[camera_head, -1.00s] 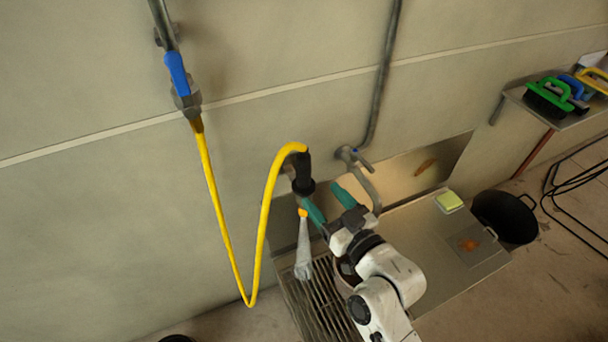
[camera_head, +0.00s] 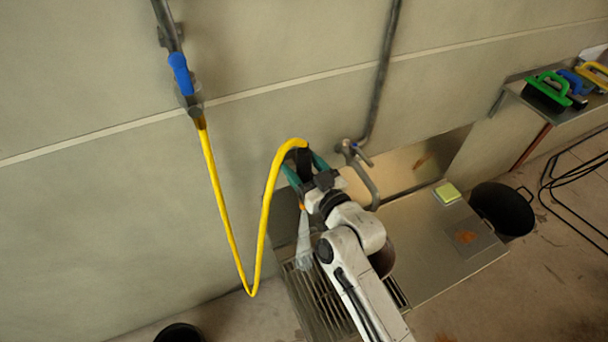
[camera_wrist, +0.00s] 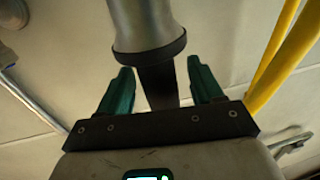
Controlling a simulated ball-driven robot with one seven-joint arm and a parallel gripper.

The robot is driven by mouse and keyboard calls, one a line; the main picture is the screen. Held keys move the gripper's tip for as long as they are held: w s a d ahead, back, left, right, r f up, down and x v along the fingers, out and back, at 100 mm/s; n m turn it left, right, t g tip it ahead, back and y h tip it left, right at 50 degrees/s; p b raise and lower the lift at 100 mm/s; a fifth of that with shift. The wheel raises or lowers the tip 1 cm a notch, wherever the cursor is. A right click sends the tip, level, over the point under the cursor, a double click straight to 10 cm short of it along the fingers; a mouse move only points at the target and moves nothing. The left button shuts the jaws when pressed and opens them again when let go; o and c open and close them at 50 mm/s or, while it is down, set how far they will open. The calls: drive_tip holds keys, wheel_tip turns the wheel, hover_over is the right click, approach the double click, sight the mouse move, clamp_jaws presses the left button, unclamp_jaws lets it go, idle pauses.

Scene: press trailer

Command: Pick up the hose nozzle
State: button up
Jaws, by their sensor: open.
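The hose nozzle (camera_head: 303,158) is black and sits at the end of the yellow hose in the head view, partly hidden by my gripper. In the wrist view its grey, flared body with a dark rim (camera_wrist: 149,45) is at top centre, and a black part runs down between my fingers. My gripper (camera_wrist: 160,78) is open, with one green finger on each side of that black part. Gaps show between the fingers and the nozzle. In the head view my gripper (camera_head: 305,168) is at the nozzle, with a green finger on either side.
The yellow hose (camera_head: 222,212) loops down from a blue-handled valve (camera_head: 180,75) on the wall. A tap (camera_head: 352,152) is right of my gripper. Below are a metal grate (camera_head: 325,310) and a counter with a sponge (camera_head: 447,192). A black bucket (camera_head: 503,208) stands right.

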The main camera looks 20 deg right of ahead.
drive_tip(key=shift+c, duration=0.3)
drive_tip(key=c, duration=1)
drive_tip(key=shift+r, duration=0.15)
wheel_tip(320, 180, up, 31)
drive_tip(key=p, duration=1.2)
drive_tip(key=shift+r+p, duration=0.2)
drive_tip(key=shift+p, duration=0.1)
idle(0.6)
drive_tip(key=shift+s, duration=0.1)
drive_tip(key=shift+s+p, duration=0.45)
drive_tip(key=shift+s, duration=4.5)
